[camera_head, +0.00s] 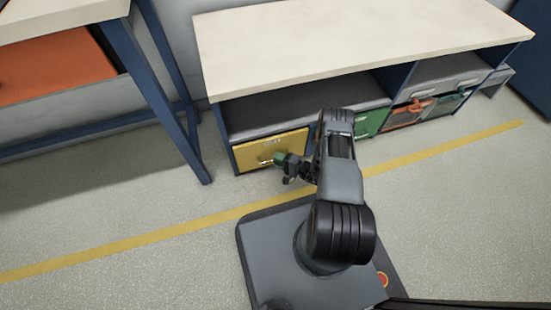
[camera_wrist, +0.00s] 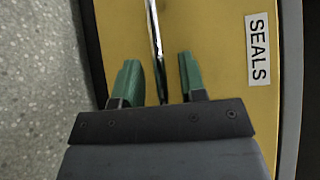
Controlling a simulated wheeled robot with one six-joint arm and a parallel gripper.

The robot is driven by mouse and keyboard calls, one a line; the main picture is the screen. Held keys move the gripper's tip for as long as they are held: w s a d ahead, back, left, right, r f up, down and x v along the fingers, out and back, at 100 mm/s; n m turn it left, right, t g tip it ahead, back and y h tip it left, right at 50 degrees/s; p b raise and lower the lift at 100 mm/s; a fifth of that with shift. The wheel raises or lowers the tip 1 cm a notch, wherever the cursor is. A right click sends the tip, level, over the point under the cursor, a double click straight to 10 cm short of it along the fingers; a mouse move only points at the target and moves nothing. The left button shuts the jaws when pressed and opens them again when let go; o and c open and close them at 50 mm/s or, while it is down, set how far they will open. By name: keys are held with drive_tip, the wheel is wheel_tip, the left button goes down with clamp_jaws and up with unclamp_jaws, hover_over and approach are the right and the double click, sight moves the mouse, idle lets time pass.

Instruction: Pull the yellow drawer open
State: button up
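The yellow drawer (camera_head: 262,152) sits at the lower left of the cabinet and looks closed, its front about flush with the frame. In the wrist view the yellow front (camera_wrist: 205,35) fills most of the picture, with a white label reading SEALS (camera_wrist: 257,50). Its metal bar handle (camera_wrist: 156,40) runs down between the green fingertips. My gripper (camera_wrist: 158,78) is open, with a finger on each side of the bar and gaps to it. In the head view my gripper (camera_head: 281,160) is close to the drawer front, partly covering the handle.
The cabinet's pale top (camera_head: 350,40) overhangs open shelves. A green drawer (camera_head: 370,123) and orange and dark-green fronts (camera_head: 410,113) lie to the right. A blue-legged table (camera_head: 150,75) stands at left. The floor before the drawer is clear, crossed by a yellow line (camera_head: 150,235).

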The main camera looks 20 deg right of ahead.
drive_tip(key=shift+w+a, duration=0.15)
drive_tip(key=shift+a, duration=0.1)
drive_tip(key=shift+c, duration=0.5)
clamp_jaws()
